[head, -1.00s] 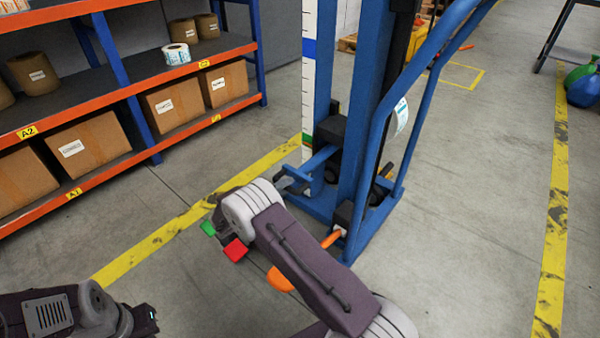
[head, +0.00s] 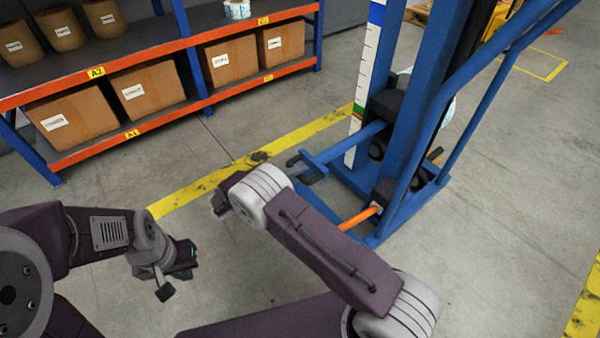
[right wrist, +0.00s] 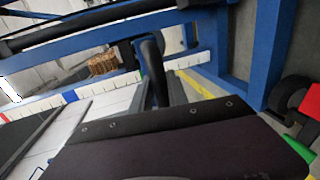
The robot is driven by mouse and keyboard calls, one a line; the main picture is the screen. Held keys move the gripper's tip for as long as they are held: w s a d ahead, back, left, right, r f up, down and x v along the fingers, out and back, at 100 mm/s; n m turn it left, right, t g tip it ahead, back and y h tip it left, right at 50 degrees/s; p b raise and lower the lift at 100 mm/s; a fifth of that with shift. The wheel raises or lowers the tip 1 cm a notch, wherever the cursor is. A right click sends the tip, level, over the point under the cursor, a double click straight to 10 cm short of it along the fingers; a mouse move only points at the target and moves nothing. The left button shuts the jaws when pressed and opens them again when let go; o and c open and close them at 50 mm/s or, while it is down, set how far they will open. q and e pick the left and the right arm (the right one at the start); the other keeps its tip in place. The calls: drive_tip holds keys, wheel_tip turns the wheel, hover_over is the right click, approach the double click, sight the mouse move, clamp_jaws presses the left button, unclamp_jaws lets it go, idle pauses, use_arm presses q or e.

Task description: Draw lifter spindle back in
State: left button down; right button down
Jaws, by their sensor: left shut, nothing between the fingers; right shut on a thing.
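The blue lifter (head: 405,95) stands right of centre in the head view. A blue bar (head: 345,145) with a black forked end (head: 308,170) sticks out from it to the left. I cannot tell for certain which part is the spindle. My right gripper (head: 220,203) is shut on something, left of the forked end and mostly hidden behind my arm. My left gripper (head: 182,262) is shut and empty, low over bare floor.
An orange lever (head: 358,218) leaves the lifter's base and passes behind my right arm. Red (right wrist: 311,101) and green (right wrist: 299,147) parts show at the wrist view's right edge. Orange shelving with boxes (head: 145,88) stands at left.

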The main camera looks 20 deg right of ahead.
drive_tip(key=shift+s+a+f, duration=0.1)
drive_tip(key=shift+f, duration=0.05)
drive_tip(key=c, duration=1.3)
unclamp_jaws()
drive_tip(key=shift+a, duration=0.1)
drive_tip(key=p+v, duration=0.3)
drive_tip(key=v, duration=0.6)
drive_tip(key=shift+p, duration=0.4)
